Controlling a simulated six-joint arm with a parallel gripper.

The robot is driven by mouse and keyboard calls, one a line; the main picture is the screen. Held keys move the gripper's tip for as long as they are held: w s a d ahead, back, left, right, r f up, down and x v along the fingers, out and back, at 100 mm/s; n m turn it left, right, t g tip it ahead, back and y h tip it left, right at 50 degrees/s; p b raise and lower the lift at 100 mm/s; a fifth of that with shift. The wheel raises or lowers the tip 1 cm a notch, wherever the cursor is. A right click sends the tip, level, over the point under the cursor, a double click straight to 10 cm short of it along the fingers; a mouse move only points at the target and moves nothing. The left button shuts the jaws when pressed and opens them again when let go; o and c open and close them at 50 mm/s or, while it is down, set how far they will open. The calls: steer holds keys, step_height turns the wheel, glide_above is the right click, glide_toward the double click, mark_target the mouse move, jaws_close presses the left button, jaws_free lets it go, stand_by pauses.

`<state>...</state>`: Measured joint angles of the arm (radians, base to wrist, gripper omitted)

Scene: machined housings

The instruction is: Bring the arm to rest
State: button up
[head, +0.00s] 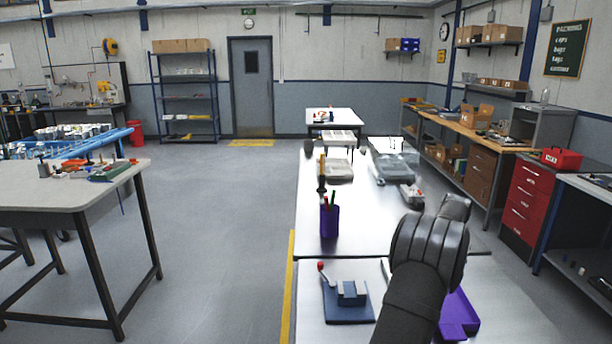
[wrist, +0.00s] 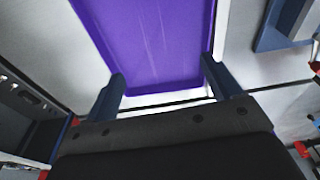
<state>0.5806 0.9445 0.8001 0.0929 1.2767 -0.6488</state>
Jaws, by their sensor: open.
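My arm reaches up over the right part of the near table (head: 280,285) in the head view, and its forearm and wrist hide part of the table top. My gripper (wrist: 165,82) shows in the wrist view with its two blue-grey fingers apart and nothing between them that I can see held. A purple tray (wrist: 150,40) lies beyond the fingertips in the wrist view. The same tray shows in the head view (head: 458,318), partly hidden behind my arm. I cannot tell the exact gap between fingers and tray.
A blue fixture (head: 348,300) with a red-knobbed lever stands left of my arm. A purple pen cup (head: 330,220) stands on the table beyond it. Clear containers (head: 395,165) sit further back. A red drawer cabinet (head: 535,205) stands at right.

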steer(key=shift+w+a+r, duration=0.1)
steer(key=shift+w+a, duration=0.05)
steer(key=shift+w, duration=0.45)
steer(key=shift+w+a+r, duration=0.1)
steer(key=shift+w+a, duration=0.05)
steer(key=shift+w, duration=0.4)
stand_by(0.6)
